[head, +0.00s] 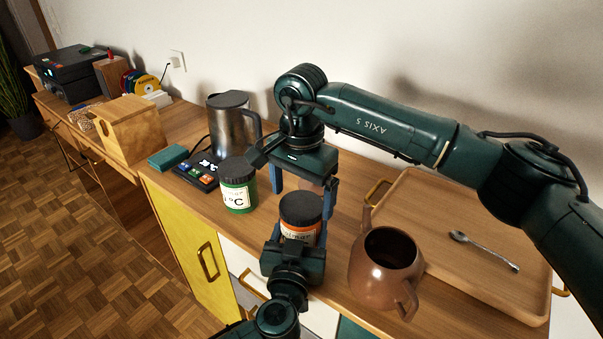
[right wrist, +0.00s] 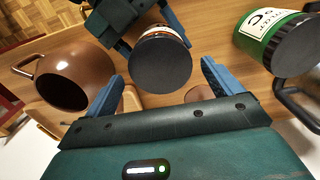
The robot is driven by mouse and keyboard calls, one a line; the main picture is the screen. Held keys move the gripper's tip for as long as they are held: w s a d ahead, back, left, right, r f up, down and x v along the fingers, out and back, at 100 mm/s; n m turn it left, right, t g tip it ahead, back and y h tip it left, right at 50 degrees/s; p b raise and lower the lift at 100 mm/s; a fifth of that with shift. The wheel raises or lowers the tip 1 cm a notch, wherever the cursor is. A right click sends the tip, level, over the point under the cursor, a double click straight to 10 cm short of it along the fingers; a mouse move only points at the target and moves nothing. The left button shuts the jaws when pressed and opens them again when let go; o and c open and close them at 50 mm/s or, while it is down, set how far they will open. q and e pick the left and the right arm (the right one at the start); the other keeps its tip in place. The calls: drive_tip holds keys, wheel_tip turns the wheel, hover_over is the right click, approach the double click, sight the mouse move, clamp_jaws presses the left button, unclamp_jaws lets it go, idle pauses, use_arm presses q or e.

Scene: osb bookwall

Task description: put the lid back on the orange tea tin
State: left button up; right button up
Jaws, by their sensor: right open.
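The orange tea tin (head: 299,233) stands upright on the wooden counter, with a dark lid (head: 301,208) on its top. In the right wrist view the lid (right wrist: 160,65) is a dark disc, with the tin's orange and white side (right wrist: 163,31) behind it. I cannot tell whether the lid is fully seated. My left gripper (head: 297,240) comes from the front, its fingers against both sides of the tin. My right gripper (head: 303,193) is open and empty, pointing down just above and behind the lid; its fingers (right wrist: 162,85) also show in the right wrist view.
A green tin (head: 238,195) stands left of the orange one, before a steel jug (head: 230,125). A brown pot (head: 385,270) stands close on the right, beside a wooden tray (head: 430,210) with a spoon (head: 480,250). A small brown round thing (right wrist: 199,93) lies by my right finger.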

drive_tip(key=shift+f, duration=0.75)
drive_tip(key=shift+c, duration=0.3)
drive_tip(key=c, duration=0.9)
drive_tip(key=m, duration=0.5)
drive_tip(key=shift+c, duration=0.2)
drive_tip(key=m, duration=0.6)
drive_tip(key=shift+m, duration=0.3)
drive_tip(key=m, duration=1)
drive_tip(key=shift+m, duration=0.3)
drive_tip(key=o, duration=1.1)
drive_tip(key=shift+c, duration=0.2)
drive_tip(key=shift+r, duration=0.1)
